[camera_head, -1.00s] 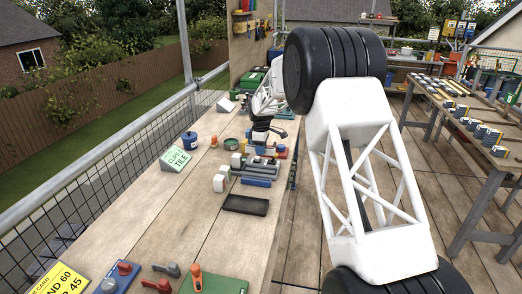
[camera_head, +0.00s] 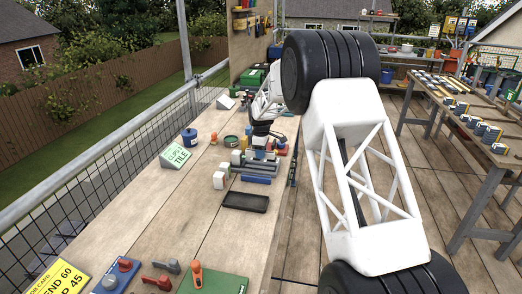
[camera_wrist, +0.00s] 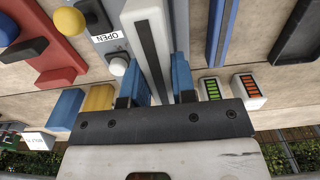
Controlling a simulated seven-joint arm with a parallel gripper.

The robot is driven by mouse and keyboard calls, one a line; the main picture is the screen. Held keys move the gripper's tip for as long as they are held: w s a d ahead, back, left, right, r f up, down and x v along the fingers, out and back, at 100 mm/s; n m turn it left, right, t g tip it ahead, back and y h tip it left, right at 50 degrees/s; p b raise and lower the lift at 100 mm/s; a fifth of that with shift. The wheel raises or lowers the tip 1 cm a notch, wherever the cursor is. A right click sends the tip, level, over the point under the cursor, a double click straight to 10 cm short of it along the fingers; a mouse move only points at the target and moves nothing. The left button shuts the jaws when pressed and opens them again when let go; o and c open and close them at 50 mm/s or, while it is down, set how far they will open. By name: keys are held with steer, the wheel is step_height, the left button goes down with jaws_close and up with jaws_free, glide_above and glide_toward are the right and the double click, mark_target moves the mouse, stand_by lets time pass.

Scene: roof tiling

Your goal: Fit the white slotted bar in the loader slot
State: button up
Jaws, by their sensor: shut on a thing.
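The white slotted bar (camera_wrist: 150,45) is a long pale bar with a dark groove down its middle. In the wrist view it stands out beyond my gripper (camera_wrist: 165,88), between its two blue fingers, which are shut on it. Beside it is a grey fixture (camera_wrist: 100,22) with an OPEN label and a round pale knob (camera_wrist: 117,65). I cannot tell which opening is the loader slot or whether the bar touches it. In the head view my gripper (camera_head: 262,141) is over the cluster of fixtures on the bench, and the bar cannot be made out there.
Two white blocks with coloured bars (camera_wrist: 249,90) sit near the right finger. A black tray (camera_head: 246,202) is on the bench (camera_head: 165,220), which is largely clear around it.

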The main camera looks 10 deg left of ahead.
mark_target(261, 167)
steer(key=shift+f, duration=2.15)
steer(key=shift+f, duration=0.35)
